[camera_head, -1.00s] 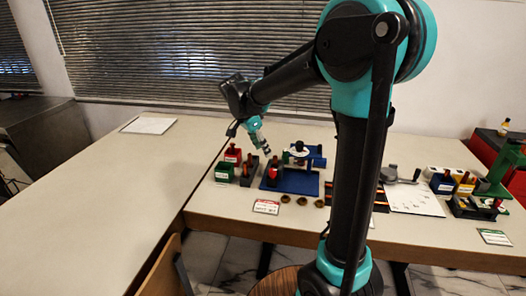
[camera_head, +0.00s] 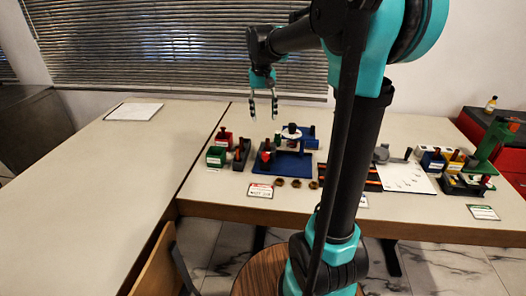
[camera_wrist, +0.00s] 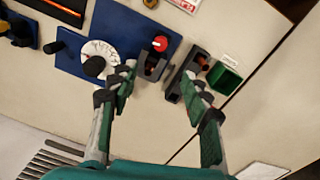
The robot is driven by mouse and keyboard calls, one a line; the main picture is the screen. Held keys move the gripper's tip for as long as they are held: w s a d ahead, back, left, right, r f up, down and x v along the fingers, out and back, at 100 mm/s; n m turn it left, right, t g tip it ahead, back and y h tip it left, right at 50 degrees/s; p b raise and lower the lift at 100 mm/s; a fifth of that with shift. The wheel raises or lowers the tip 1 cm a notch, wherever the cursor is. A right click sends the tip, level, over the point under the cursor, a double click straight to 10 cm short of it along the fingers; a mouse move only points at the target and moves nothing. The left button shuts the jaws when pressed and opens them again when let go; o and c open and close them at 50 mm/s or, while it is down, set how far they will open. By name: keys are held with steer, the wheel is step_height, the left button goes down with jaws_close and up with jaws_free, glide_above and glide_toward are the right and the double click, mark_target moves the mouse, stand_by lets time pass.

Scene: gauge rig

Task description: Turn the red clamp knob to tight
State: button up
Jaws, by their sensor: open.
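The red clamp knob (camera_head: 266,156) sits on a dark block at the left side of the blue base plate (camera_head: 300,169). In the wrist view the red knob (camera_wrist: 160,43) shows beyond my fingertips, with the dark block (camera_wrist: 153,67) just below it. A white dial (camera_wrist: 101,50) with a black knob (camera_wrist: 94,66) is to its left on the same plate. My gripper (camera_head: 263,118) points down above the rig, open and empty. In the wrist view its fingers (camera_wrist: 158,80) are spread wide, with the block between and beyond them. Nothing touches the red knob.
A dark holder (camera_head: 241,157) and green and red boxes (camera_head: 215,157) stand left of the plate. Several brass rings (camera_head: 296,183) and a label card (camera_head: 260,190) lie in front. A striped tray and white sheet (camera_head: 405,178) lie right. The left table is mostly clear.

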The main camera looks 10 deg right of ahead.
glide_toward(265, 153)
steer(key=shift+n, duration=0.4)
steer(key=f, duration=0.9)
steer(key=shift+s+d, duration=0.15)
steer(key=shift+d, duration=0.15)
steer(key=shift+c, duration=0.5)
